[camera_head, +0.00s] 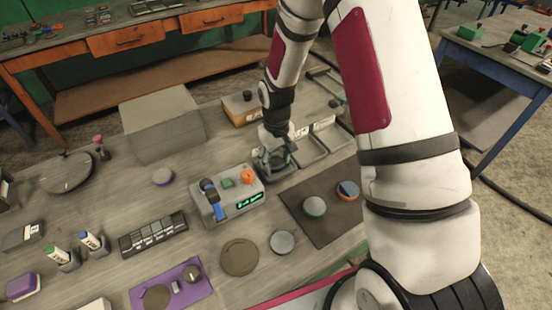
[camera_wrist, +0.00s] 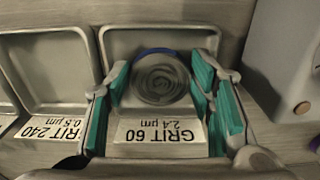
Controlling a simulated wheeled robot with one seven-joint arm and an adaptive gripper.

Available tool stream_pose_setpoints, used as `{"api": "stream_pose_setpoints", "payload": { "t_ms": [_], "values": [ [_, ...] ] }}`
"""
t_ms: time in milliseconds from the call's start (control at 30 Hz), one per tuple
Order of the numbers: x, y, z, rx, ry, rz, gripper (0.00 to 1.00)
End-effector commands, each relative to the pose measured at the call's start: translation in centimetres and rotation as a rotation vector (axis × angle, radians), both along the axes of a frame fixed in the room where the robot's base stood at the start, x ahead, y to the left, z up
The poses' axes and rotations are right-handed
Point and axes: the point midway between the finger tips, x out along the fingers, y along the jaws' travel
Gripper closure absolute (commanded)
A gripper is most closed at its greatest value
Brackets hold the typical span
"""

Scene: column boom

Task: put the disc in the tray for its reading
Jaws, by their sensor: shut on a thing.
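My gripper (camera_head: 272,158) is at the near-left end of a row of grey trays. In the wrist view its teal-padded fingers (camera_wrist: 160,84) are shut on a round disc (camera_wrist: 160,76) with a dark grey spiral face and a blue edge. The disc is over or inside the tray labelled GRIT 60, 2.4 µm (camera_wrist: 160,33); I cannot tell whether it touches the floor. The neighbouring tray, labelled GRIT 240, 0.5 µm (camera_wrist: 48,68), looks empty. A grey meter (camera_head: 228,208) with a lit green display (camera_head: 250,199) stands beside the gripper; its reading is too small to make out.
A dark mat (camera_head: 318,232) holds a green-edged disc (camera_head: 314,206) and a blue and orange one (camera_head: 348,190). A large grey box (camera_head: 162,125) stands behind the meter. A purple mat (camera_head: 205,292), round plates and bottles crowd the front left.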

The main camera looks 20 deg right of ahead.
Motion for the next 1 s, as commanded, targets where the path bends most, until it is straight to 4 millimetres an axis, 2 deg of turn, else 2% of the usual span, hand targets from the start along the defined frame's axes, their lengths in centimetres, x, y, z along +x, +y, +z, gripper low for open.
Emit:
{"api": "stream_pose_setpoints", "payload": {
  "t_ms": [200,233,300,767,867,1000],
  "values": [
    [0.0,0.0,-0.3,0.0,-0.001,0.0,0.98],
    [0.0,0.0,-0.4,0.0,0.0,0.0,0.49],
    [0.0,0.0,-0.4,0.0,0.0,0.0,0.33],
    [0.0,0.0,-0.2,0.0,0.0,0.0,0.31],
    [0.0,0.0,0.5,0.0,-0.001,0.0,0.31],
    [0.1,0.0,2.6,0.001,-0.004,0.0,0.31]
  ]
}}
